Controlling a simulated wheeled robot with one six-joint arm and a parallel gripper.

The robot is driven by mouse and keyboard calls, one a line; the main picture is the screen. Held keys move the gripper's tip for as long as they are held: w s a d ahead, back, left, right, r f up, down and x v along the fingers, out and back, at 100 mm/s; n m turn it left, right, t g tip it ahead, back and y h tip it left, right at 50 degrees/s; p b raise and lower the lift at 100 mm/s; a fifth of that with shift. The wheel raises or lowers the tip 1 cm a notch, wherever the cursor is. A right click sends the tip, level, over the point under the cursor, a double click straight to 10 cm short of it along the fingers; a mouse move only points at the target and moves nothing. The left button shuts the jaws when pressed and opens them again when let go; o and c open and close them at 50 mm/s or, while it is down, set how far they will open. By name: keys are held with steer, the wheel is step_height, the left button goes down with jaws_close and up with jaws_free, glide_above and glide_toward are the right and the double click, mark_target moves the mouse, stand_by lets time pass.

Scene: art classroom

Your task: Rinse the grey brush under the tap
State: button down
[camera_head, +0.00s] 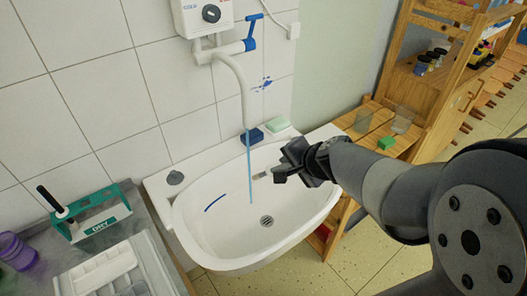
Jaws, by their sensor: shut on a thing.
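My gripper (281,173) is over the right side of the white sink basin (192,228), shut on the grey brush (260,175). Only a short pale end of the brush shows, pointing left toward the water; the jaws hide the rest. The white tap (235,66) curves down over the basin, and its blue lever (251,34) points up. A thin blue stream of water (249,170) falls from the spout into the basin. The brush end looks close to the stream, just right of it; I cannot tell whether they touch.
A green rack (95,218) marked DRY holds a dark-handled tool at left, near a purple cup (16,252). Wooden shelving (430,80) stands at right, behind my arm.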

steer(key=s+f+p+v, duration=0.1)
steer(key=p+v, duration=0.1)
steer(key=v, duration=0.4)
steer(key=shift+s+r, duration=0.2)
steer(key=shift+s, duration=0.05)
stand_by(0.6)
